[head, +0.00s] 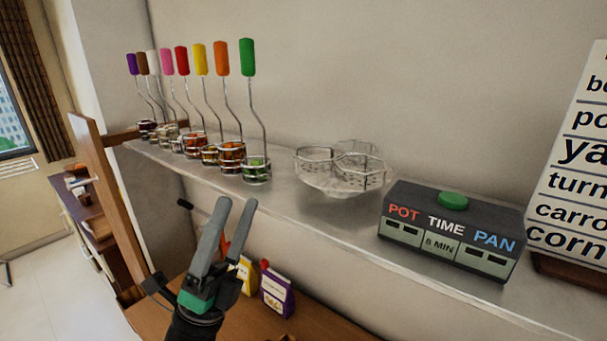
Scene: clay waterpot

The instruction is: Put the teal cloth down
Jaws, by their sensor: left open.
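I see no teal cloth in the head view. My left gripper (237,204) reaches up from the bottom, in front of the shelf. Its two grey fingers are apart and nothing shows between them. A green band sits at the base of the fingers and looks like part of the gripper. My right gripper is not in view.
A metal shelf (300,212) bears several small jars with coloured-handled ladles, a wire basket cluster (340,172) and a dark timer box (450,232) with a green button. A lettered board (570,170) stands at right. A purple-and-white packet (277,292) stands on the wooden counter (325,322) below.

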